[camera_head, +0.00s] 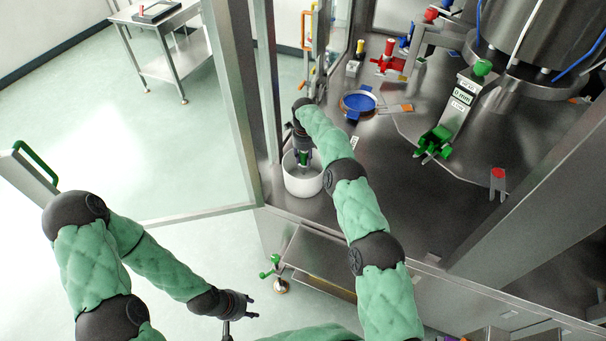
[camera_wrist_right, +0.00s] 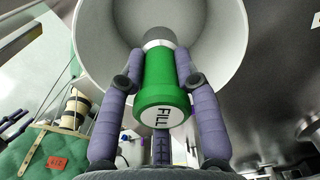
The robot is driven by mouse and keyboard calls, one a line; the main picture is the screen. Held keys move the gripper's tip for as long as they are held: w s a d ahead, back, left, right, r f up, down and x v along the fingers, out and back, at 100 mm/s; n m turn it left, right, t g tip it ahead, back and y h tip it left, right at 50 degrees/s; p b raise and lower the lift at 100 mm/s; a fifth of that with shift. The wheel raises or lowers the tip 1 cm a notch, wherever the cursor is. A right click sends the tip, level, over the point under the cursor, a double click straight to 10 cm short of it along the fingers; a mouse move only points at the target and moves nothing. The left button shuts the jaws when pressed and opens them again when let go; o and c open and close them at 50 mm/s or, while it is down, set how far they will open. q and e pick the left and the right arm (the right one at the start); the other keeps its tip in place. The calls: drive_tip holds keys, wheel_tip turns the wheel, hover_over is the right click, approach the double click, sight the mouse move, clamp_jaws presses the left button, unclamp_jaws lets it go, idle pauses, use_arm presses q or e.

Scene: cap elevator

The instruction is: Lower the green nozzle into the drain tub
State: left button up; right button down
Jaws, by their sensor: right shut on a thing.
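The green nozzle (camera_wrist_right: 165,82) has a white end face reading FILL and a grey far end. My right gripper (camera_wrist_right: 159,62) is shut on it, with one finger on each side. The white drain tub (camera_head: 303,187) is a round, open tub at the left edge of the steel deck. In the head view the nozzle (camera_head: 304,158) points down at the tub's mouth. In the wrist view the tub's inner wall (camera_wrist_right: 226,52) surrounds its grey end; how deep it sits is unclear. My left gripper (camera_head: 247,306) is open and empty, low in front of the cabinet.
A blue round dish (camera_head: 358,101) and a red-handled valve (camera_head: 388,62) stand behind the tub. A green-clamped labelled block (camera_head: 455,110) and a red-topped post (camera_head: 498,178) are to the right. A door frame (camera_head: 240,110) rises close left of the tub.

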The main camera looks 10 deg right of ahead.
sight(304, 166)
drive_tip(key=shift+f+b, duration=2.1)
drive_tip(key=shift+f, duration=0.4)
idle(1.6)
drive_tip(key=c, duration=0.8)
unclamp_jaws()
wheel_tip(304, 166, up, 12)
drive_tip(key=shift+f, duration=0.1)
drive_tip(key=shift+r, duration=0.2)
